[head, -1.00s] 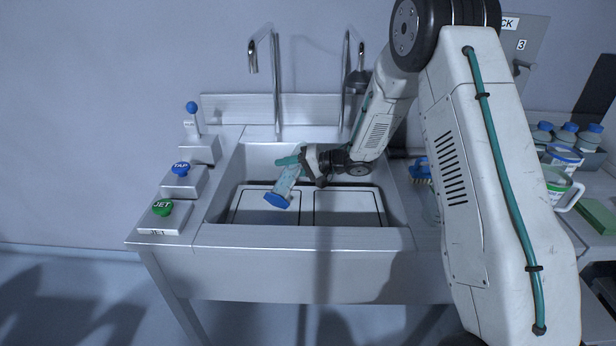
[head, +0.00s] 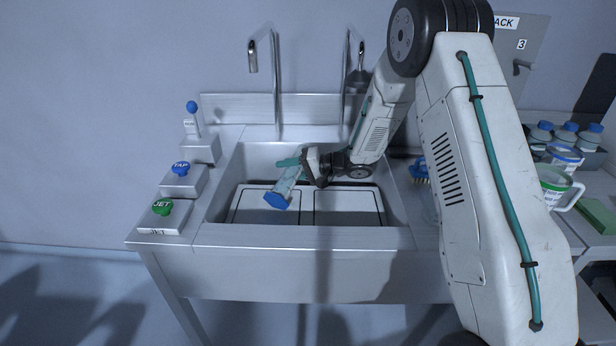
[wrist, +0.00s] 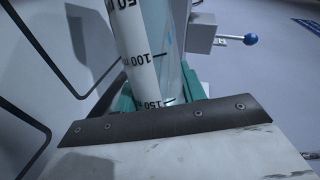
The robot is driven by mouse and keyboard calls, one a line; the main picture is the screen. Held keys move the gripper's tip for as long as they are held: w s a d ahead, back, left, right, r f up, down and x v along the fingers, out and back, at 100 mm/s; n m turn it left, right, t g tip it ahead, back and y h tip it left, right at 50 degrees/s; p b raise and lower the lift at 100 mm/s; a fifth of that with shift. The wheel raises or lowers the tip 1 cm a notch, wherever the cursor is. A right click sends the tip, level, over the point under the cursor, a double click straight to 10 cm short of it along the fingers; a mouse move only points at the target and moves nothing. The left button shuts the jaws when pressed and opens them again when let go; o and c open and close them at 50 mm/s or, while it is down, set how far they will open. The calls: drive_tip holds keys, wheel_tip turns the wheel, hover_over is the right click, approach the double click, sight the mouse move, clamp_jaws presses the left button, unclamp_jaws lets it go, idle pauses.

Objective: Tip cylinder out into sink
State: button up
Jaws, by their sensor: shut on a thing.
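The clear graduated cylinder (head: 287,183) is tilted above the sink (head: 218,195) in the head view, with its wide blue end (head: 277,201) low and to the left. My gripper (head: 293,164) is shut on its upper part with teal fingers. In the wrist view the cylinder (wrist: 138,45) rises from between the fingers (wrist: 158,94), with black 100 and 150 marks readable. The cylinder's other end is hidden, and I cannot tell whether any liquid is in it.
A green JET button (head: 162,207), a blue TAP button (head: 181,168) and a blue-knobbed lever (head: 192,108) line the sink's left side. Two tall spouts (head: 276,85) stand behind the basin. A blue brush (head: 419,170), bottles (head: 565,135) and a jug (head: 556,186) are at right.

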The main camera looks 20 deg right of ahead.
drive_tip(key=shift+w+d+f+m, duration=0.15)
drive_tip(key=shift+f+m, duration=0.1)
drive_tip(key=shift+f, duration=0.1)
drive_tip(key=shift+w+d+f+m, duration=0.1)
drive_tip(key=shift+w+f+m, duration=0.05)
drive_tip(key=shift+f+m, duration=0.15)
idle(1.3)
drive_tip(key=shift+f+m+y+p, duration=0.1)
drive_tip(key=shift+m+y+p, duration=0.3)
drive_tip(key=shift+p, duration=0.1)
idle(1.7)
